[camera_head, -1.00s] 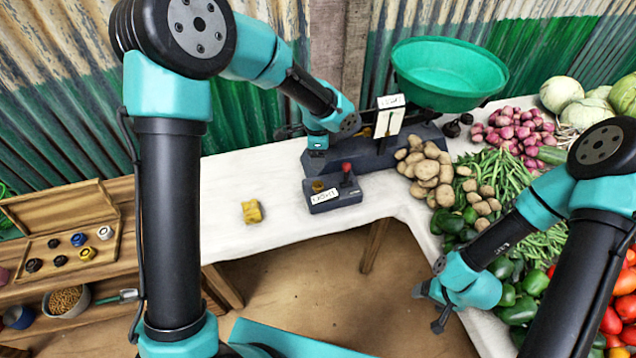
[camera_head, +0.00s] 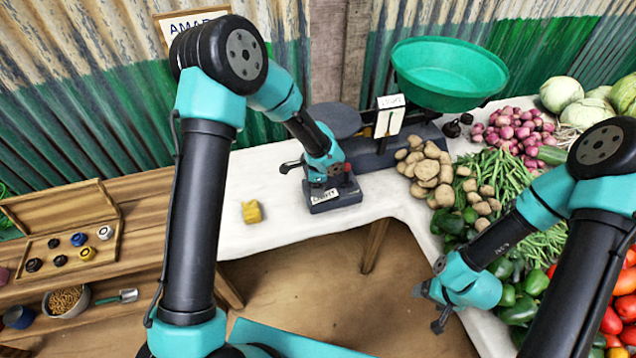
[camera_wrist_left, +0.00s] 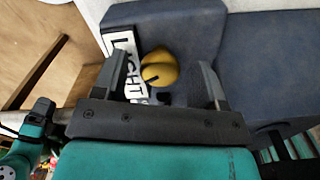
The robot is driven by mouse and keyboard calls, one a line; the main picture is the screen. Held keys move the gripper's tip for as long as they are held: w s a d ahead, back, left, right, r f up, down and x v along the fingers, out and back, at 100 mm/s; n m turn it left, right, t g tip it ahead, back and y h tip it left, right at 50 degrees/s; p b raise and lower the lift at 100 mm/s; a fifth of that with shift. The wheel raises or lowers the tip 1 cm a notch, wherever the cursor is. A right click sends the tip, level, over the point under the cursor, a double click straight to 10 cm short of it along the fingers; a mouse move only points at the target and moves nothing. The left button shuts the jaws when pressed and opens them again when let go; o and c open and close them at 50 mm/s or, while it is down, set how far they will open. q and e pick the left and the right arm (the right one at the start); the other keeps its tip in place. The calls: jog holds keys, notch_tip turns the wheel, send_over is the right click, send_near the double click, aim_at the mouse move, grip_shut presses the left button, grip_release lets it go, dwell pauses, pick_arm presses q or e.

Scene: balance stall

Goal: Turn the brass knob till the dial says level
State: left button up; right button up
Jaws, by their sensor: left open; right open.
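The brass knob (camera_wrist_left: 160,68) shows in the left wrist view, on a dark box with a white label reading "LIGHT". My left gripper (camera_head: 314,172) is open over this box (camera_head: 335,201). In the wrist view its two fingers stand on either side of the knob, with gaps showing. In the head view the gripper hides the knob. The white dial (camera_head: 388,121) stands upright on the dark balance; its reading is too small to tell. My right gripper (camera_head: 430,306) is open and empty by the right table's edge, near the peppers.
The balance has a green pan (camera_head: 450,72) and a dark round plate (camera_head: 335,119). A red-topped part (camera_head: 346,168) stands on the box beside my left gripper. A yellow block (camera_head: 252,211) sits on the white table (camera_head: 270,176). Potatoes (camera_head: 425,168) lie right of the box.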

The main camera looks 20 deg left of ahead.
pick_arm(q)
jog(key=c, duration=0.9)
jog(key=shift+m, duration=0.4)
jog(key=m, duration=0.4)
jog(key=shift+m, duration=1.9)
jog(key=o, duration=0.9)
